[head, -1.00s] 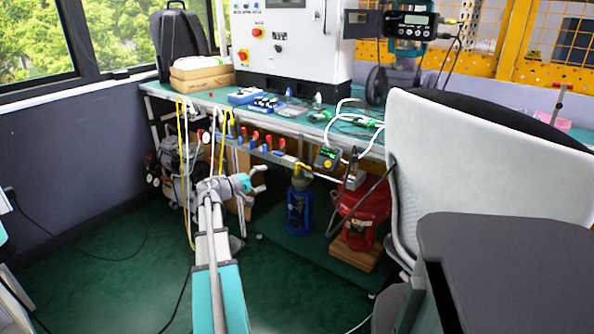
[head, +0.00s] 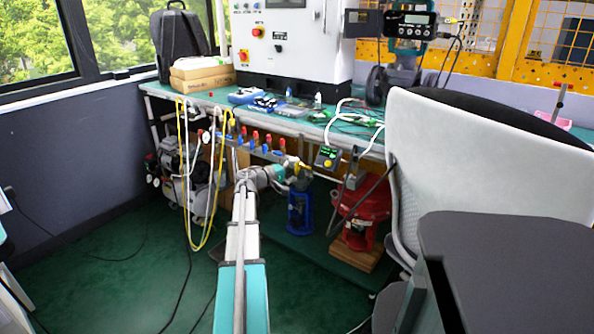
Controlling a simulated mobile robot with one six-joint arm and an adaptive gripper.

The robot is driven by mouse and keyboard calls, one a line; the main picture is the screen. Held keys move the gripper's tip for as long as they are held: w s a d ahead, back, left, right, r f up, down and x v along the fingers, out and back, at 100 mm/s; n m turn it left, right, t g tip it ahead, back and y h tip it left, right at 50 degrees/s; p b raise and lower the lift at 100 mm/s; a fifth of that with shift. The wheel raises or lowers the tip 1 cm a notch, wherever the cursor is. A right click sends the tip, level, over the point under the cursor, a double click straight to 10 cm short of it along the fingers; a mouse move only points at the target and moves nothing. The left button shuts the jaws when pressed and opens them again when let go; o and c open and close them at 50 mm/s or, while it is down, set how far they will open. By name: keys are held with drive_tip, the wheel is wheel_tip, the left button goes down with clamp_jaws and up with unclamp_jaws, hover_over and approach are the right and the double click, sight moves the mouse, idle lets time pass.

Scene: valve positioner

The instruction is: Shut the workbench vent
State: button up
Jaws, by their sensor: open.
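A pipe manifold (head: 262,153) with several blue valves with red handles runs along the front edge of the workbench (head: 213,99). At its right end is a yellow part (head: 298,166), which looks like the vent handle; my gripper partly covers it, so its angle cannot be told. My gripper (head: 300,178) is open beside this yellow part, in front of the manifold's right end. I cannot tell whether the fingers touch it or are around it. The blue device (head: 299,215) stands below, its top partly hidden by my gripper.
A small gauge with a green display (head: 326,157) hangs just right of my gripper. Yellow and white hoses (head: 206,240) hang at the left. A red device (head: 362,215) stands on a wooden block lower right. A white chair (head: 470,165) blocks the right side.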

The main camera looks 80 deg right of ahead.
drive_tip(key=shift+s+d, duration=0.25)
drive_tip(key=shift+s, duration=0.05)
drive_tip(key=c, duration=1.1)
drive_tip(key=shift+f+n+b, duration=0.1)
drive_tip(key=shift+n+b, duration=0.3)
drive_tip(key=o, duration=1.1)
drive_tip(key=shift+w, duration=0.1)
